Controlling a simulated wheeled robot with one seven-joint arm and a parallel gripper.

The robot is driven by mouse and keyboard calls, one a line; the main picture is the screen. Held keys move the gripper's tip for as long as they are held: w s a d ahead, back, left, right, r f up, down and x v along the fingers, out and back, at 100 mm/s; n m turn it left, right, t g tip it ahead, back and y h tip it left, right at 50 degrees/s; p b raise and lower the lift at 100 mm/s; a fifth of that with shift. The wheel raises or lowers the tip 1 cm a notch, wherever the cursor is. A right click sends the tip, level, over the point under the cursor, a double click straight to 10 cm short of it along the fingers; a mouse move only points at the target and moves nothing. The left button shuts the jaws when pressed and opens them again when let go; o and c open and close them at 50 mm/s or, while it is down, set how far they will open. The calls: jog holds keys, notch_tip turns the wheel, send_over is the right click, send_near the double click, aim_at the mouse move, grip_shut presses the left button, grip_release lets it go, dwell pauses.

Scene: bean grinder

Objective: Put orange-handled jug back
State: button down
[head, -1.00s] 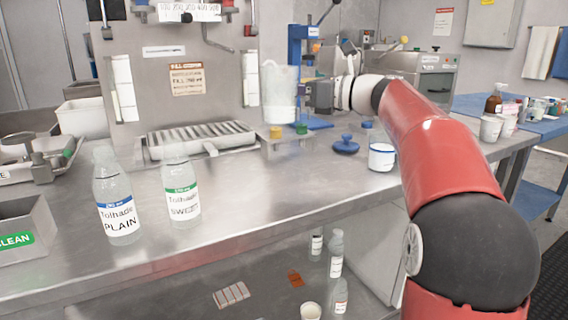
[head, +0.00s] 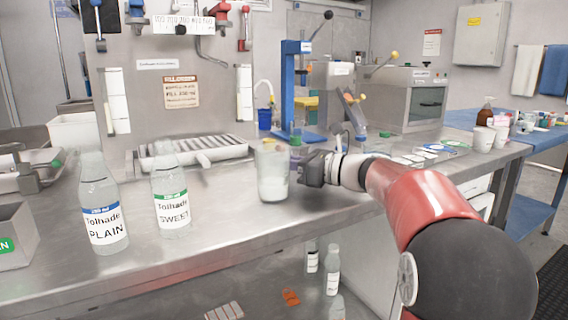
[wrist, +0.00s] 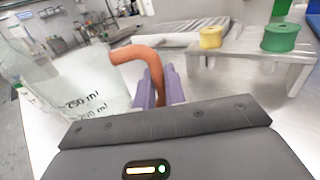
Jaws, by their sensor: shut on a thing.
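The clear jug (head: 273,172) with whitish contents low inside is upright at the middle of the counter, close to its surface; I cannot tell if its base touches. My gripper (head: 298,168) is at its right side. In the wrist view the jug (wrist: 85,90) fills the left, with "250 ml" marks on its wall. Its orange handle (wrist: 140,55) runs down between the purple finger pads of my gripper (wrist: 158,88), which is shut on it. The handle is hidden in the head view.
Two bottles, PLAIN (head: 103,205) and SWEET (head: 171,195), stand left of the jug. A drip tray (head: 195,152) lies behind. A small rack in the wrist view bears a yellow spool (wrist: 210,38) and a green spool (wrist: 280,37). Bare counter (head: 225,215) lies in front.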

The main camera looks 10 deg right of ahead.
jog(key=shift+f, duration=0.1)
jog(key=c, duration=1.5)
grip_release()
jog(key=shift+o, duration=0.2)
jog(key=shift+s+d+r, duration=0.1)
jog(key=shift+d+r, duration=0.1)
jog(key=v, duration=1.1)
jog(key=shift+s+d, duration=0.2)
jog(key=shift+d, duration=0.05)
